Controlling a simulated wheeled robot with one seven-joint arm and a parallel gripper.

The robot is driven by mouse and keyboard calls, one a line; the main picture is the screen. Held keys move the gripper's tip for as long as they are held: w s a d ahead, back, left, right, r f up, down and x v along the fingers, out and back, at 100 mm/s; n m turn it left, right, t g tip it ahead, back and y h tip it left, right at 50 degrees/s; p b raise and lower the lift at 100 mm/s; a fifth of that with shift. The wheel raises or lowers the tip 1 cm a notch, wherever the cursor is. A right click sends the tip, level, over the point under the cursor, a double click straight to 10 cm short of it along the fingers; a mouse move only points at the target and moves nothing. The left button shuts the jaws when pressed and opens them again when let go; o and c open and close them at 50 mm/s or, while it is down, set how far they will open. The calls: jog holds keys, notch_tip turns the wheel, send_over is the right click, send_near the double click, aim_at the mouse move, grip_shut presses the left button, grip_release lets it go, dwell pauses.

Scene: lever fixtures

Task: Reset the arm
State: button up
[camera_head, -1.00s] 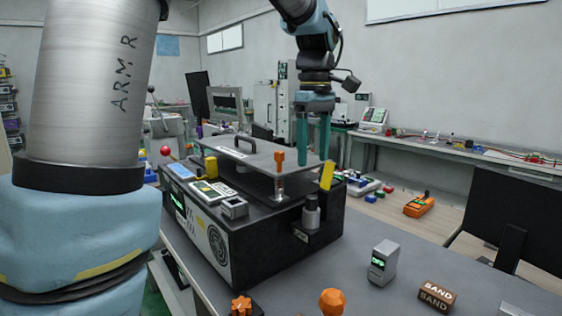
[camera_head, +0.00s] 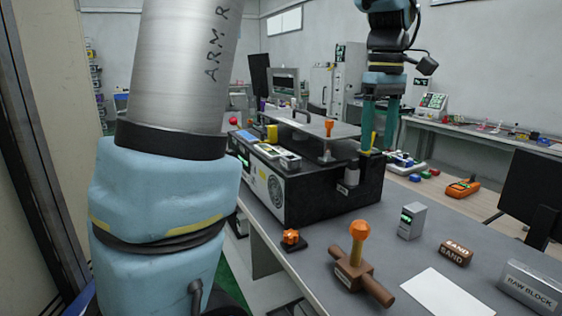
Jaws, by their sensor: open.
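My gripper (camera_head: 378,148) is at the top centre-right, pointing down with its two teal fingers apart and empty. It is beside the right end of a black machine (camera_head: 315,198) with a grey flat plate on top. The gripper's fingertips are near a yellow part at the machine's right end; whether they touch it I cannot tell. My arm's large silver and blue link, marked ARM R (camera_head: 180,80), fills the left of the view.
A dark monitor (camera_head: 533,176) stands at right.

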jog(key=s+a+f+m, duration=0.2)
jog(key=a+f+m, duration=0.1)
jog(key=a+f, duration=0.6)
jog(key=s+a+f+m+t, duration=0.1)
jog(key=s+a+f+m, duration=0.1)
jog(key=a+f, duration=0.8)
jog(key=a+m, duration=0.1)
jog(key=a, duration=0.6)
jog(key=shift+s+f+m+t, duration=0.2)
jog(key=shift+f+m+t, duration=0.1)
jog(key=shift+c, duration=0.4)
